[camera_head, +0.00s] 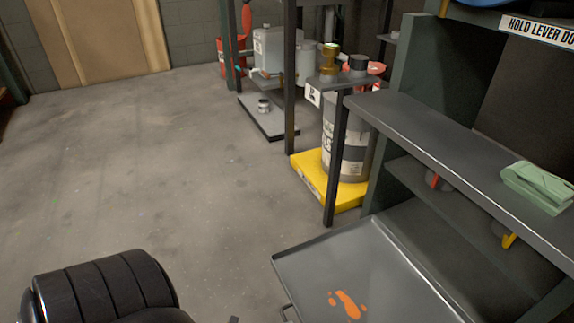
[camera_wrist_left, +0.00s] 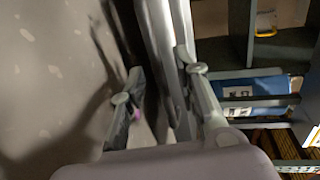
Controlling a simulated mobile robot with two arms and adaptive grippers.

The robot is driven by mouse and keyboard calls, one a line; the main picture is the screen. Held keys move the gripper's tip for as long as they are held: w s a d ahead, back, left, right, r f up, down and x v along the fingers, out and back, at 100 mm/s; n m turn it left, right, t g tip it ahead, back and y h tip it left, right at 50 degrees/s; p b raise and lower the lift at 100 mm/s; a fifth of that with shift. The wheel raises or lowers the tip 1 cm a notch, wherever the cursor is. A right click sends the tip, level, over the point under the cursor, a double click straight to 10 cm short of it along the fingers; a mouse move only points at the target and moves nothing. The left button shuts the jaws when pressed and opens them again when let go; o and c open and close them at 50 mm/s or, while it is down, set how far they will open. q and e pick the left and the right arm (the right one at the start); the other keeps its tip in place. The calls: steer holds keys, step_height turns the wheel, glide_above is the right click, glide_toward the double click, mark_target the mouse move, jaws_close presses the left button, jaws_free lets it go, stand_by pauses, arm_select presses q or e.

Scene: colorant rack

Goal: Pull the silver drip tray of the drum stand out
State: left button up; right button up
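The silver drip tray (camera_head: 345,262) is at the bottom right of the head view, a shallow grey tray with an orange stain. My right gripper is in neither view.
A drum (camera_head: 347,150) stands on a yellow base (camera_head: 312,184) behind the tray. The concrete floor (camera_head: 150,170) to the left is clear.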

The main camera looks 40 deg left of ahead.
arm_select(q)
steer(key=v, duration=1.1)
steer(key=shift+s, duration=0.35)
steer(key=shift+a, duration=0.1)
